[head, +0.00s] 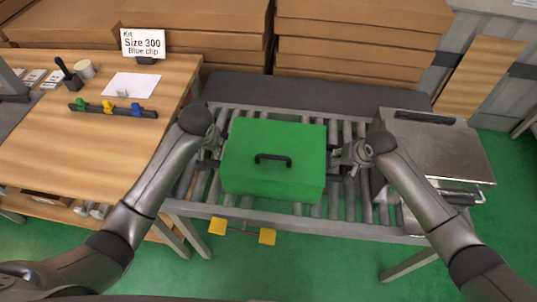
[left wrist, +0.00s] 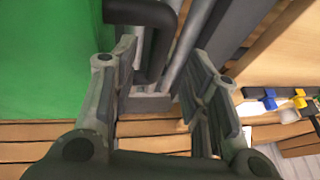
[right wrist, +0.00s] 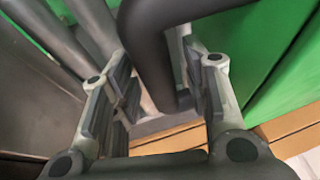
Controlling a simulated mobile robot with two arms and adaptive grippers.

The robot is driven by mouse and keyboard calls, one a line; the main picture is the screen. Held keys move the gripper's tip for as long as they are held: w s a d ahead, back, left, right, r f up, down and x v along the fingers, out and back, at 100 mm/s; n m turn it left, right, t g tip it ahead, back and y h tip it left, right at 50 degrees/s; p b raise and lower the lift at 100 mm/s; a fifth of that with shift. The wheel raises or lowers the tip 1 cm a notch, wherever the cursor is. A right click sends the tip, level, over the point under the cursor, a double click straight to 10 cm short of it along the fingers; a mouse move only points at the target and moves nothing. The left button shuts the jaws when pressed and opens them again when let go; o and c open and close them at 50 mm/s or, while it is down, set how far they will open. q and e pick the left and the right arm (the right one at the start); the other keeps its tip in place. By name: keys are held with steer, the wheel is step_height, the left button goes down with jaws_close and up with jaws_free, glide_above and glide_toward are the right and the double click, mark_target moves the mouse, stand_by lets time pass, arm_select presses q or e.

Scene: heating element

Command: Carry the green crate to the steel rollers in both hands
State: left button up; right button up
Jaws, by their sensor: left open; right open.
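The green crate (head: 250,180) has a closed top with a dark handle and sits on the steel rollers (head: 345,207) in the head view. My left gripper (head: 215,150) is at the crate's left side and my right gripper (head: 340,156) at its right side. In the left wrist view the open left gripper (left wrist: 160,95) has a dark side handle (left wrist: 150,50) of the crate between or just ahead of its fingers. In the right wrist view the open right gripper (right wrist: 160,95) has the other side handle (right wrist: 150,60) between its fingers. The crate's underside is hidden.
A steel box (head: 440,150) stands on the right end of the rollers. A wooden workbench (head: 130,140) with a sign (head: 143,43) and colored clips is at the left. Cardboard boxes (head: 360,45) fill the back. Yellow pedals (head: 267,236) show below the front rail.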

arm_select(q)
steer(key=v, duration=0.5)
arm_select(e)
steer(key=shift+r, duration=0.1)
steer(key=v, duration=1.2)
